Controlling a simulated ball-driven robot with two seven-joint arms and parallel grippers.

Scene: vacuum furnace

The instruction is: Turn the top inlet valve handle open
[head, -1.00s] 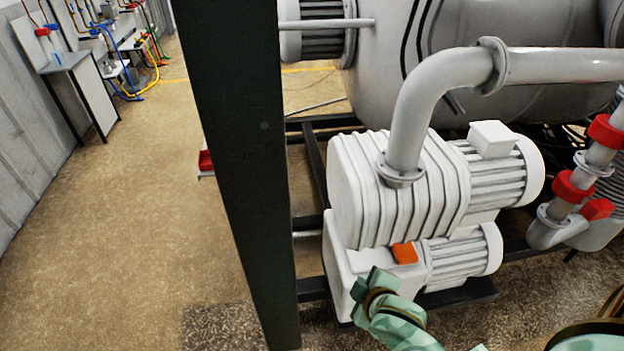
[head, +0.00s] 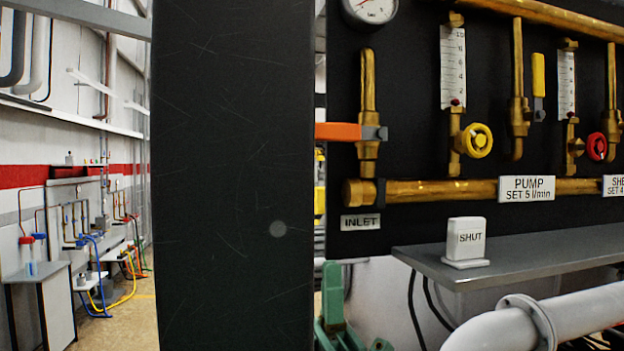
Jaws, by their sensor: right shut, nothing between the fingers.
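The inlet valve handle (head: 338,131) is an orange lever. It lies level, pointing left, across the upright brass pipe of its valve (head: 368,150). Its left end meets the edge of the dark post in the picture, so I cannot tell if more is hidden. An INLET label (head: 360,222) is below it on the black panel. My right gripper (head: 333,285), pale green, is at the bottom of the head view, below the handle and label and apart from them. It is shut and empty. My left gripper is not in view.
A wide dark post (head: 232,180) stands just left of the handle. A grey shelf (head: 530,252) with a SHUT sign (head: 467,240) juts out at lower right, above a pale pipe (head: 540,318). Yellow (head: 477,140) and red (head: 597,147) knobs are further right.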

